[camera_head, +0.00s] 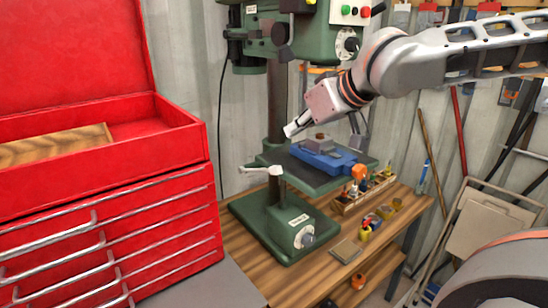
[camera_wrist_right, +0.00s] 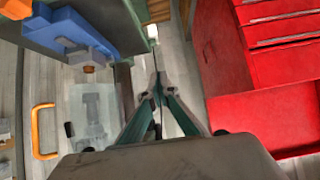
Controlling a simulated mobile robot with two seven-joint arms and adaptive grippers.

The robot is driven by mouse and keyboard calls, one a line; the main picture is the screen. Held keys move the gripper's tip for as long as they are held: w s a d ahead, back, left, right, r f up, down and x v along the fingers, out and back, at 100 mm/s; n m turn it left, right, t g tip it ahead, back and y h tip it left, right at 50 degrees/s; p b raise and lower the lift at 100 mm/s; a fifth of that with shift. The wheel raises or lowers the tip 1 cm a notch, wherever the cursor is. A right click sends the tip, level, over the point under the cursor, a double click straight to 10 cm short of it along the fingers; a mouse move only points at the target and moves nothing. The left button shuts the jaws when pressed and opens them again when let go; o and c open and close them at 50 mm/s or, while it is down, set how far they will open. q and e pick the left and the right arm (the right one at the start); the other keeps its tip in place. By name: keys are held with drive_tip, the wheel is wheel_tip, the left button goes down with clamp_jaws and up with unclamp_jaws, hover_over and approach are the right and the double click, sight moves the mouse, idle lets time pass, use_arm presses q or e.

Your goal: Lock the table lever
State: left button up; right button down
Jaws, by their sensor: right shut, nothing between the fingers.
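A green drill press stands on a wooden bench, with its flat work table (camera_head: 318,182) at mid-height. The pale table lever (camera_head: 262,170) sticks out to the left at the table's near left side, beside the column. My right gripper (camera_head: 288,131) is shut and empty, above and behind the lever and apart from it, pointing down and left. In the right wrist view my right gripper (camera_wrist_right: 159,82) shows its two fingertips together with nothing between them. My left gripper is in neither view.
A blue vise (camera_head: 322,156) sits on the work table and also shows in the wrist view (camera_wrist_right: 88,32). A red tool chest (camera_head: 170,195) stands close on the left. A wooden tray of small tools (camera_head: 350,206) lies on the bench at right. A folded chair leans at far right.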

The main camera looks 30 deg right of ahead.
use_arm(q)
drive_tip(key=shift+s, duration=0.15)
use_arm(e)
hover_over(277, 167)
drive_tip(key=w, duration=0.2)
wheel_tip(277, 167, down, 6)
drive_tip(key=shift+f, duration=0.25)
drive_tip(key=shift+s+f+b, duration=0.15)
drive_tip(key=shift+s+f, duration=0.15)
drive_tip(key=shift+f, duration=0.25)
drive_tip(key=shift+s+f+b, duration=0.15)
drive_tip(key=shift+s+f, duration=0.15)
drive_tip(key=shift+f, duration=0.25)
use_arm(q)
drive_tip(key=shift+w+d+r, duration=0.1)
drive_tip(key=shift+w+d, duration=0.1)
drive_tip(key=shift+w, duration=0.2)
use_arm(e)
drive_tip(key=shift+s+d+f, duration=0.1)
drive_tip(key=shift+s+f, duration=0.2)
drive_tip(key=shift+f, duration=0.3)
drive_tip(key=shift+d, duration=0.15)
